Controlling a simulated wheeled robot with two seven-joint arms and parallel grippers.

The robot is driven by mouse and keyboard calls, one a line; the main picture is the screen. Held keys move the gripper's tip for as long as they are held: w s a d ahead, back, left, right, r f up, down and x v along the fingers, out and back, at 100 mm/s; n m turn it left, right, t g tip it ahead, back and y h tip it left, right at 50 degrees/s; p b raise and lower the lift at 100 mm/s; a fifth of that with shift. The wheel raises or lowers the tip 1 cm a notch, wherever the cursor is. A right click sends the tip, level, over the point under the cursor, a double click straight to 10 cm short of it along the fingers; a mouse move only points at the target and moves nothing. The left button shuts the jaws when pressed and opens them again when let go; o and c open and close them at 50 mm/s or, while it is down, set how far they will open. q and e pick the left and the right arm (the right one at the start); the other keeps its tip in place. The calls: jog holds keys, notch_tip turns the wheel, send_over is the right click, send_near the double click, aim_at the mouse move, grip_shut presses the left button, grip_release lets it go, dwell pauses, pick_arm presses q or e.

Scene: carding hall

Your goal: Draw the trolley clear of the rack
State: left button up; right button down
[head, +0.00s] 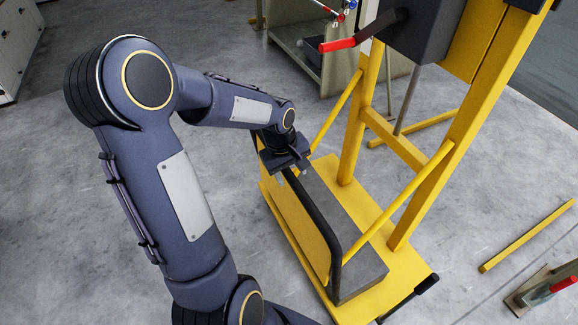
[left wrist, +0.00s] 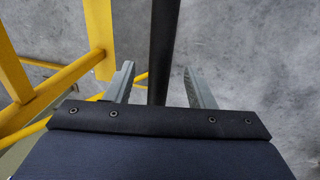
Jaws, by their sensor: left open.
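The yellow trolley (head: 378,303) has a low deck with a long grey block (head: 362,268) on it and a bent black handle bar (head: 322,222) along its near side. Tall yellow uprights (head: 431,170) rise behind the block; I cannot tell whether they belong to the trolley or to the rack. My left gripper (head: 288,172) is open at the upper end of the black bar. In the left wrist view, the black bar (left wrist: 164,45) runs between the two spread grey fingers (left wrist: 160,84), with a gap on each side. My right gripper is not in view.
A dark box (head: 415,35) with a red-handled lever (head: 340,45) sits high on the yellow frame. A pale green bench (head: 300,45) stands behind. A yellow bar (head: 527,236) and a metal bracket (head: 540,292) are at right. Grey floor (head: 60,190) is clear at left.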

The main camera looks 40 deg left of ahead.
aim_at(293, 179)
pick_arm(q)
jog(key=f, duration=0.4)
jog(key=shift+w+d+f+b, duration=0.2)
jog(key=shift+w+f+b, duration=0.2)
grip_shut()
dwell(1.1)
